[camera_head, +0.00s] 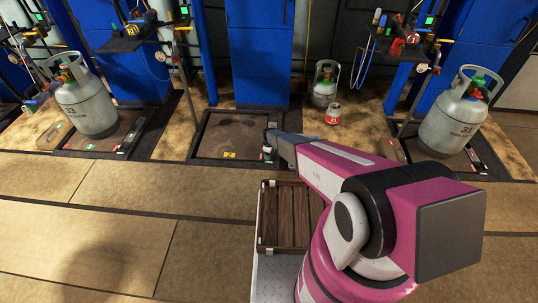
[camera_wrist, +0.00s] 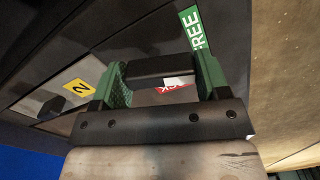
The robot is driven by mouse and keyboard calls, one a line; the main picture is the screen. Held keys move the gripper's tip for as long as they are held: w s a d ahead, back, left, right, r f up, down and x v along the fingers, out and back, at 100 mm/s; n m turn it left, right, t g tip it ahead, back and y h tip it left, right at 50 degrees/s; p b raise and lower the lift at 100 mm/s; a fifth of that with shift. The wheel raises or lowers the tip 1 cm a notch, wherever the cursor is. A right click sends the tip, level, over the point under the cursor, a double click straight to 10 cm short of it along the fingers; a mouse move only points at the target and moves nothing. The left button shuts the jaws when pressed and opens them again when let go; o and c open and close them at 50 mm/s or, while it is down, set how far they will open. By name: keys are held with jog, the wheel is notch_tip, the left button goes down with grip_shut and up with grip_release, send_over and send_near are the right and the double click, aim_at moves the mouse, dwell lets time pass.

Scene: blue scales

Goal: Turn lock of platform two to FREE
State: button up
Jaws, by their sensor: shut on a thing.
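Platform two (camera_head: 235,132) is the empty dark floor scale in the middle of the head view. Its yellow tag "2" (camera_wrist: 77,88) is at the left in the wrist view. The lock's dark bar (camera_wrist: 160,66) lies between the green fingers of my gripper (camera_wrist: 158,75), which are shut on it. The green FREE label (camera_wrist: 193,30) shows beyond the right finger. A red and white label (camera_wrist: 176,86) is partly hidden behind the bar and gripper. In the head view, my gripper (camera_head: 269,148) is at the platform's front right corner, with its fingers hard to make out.
Gas cylinders stand on scales at the left (camera_head: 88,105) and right (camera_head: 452,120). A smaller cylinder (camera_head: 325,85) and a small red-and-white canister (camera_head: 333,114) are behind my arm. A wooden crate (camera_head: 283,238) is in front. The floor at the left front is clear.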

jog(key=shift+n, duration=1.7)
jog(key=o, duration=0.9)
jog(key=shift+d+r, duration=0.1)
jog(key=shift+r, duration=0.05)
notch_tip(320, 180, up, 11)
jog(key=shift+f, duration=0.2)
jog(key=s+d+r+m, duration=0.5)
jog(key=s+d+r, duration=0.2)
jog(key=s+r, duration=0.4)
jog(key=s+d+r+m, duration=0.6)
jog(key=s+r, duration=0.5)
jog(key=r, duration=0.5)
jog(key=s+d+r+m, duration=0.6)
jog(key=s+d+r, duration=0.4)
jog(key=r, duration=0.3)
jog(key=shift+s+d+r, duration=0.15)
jog(key=shift+s+r, duration=0.2)
jog(key=shift+s, duration=0.35)
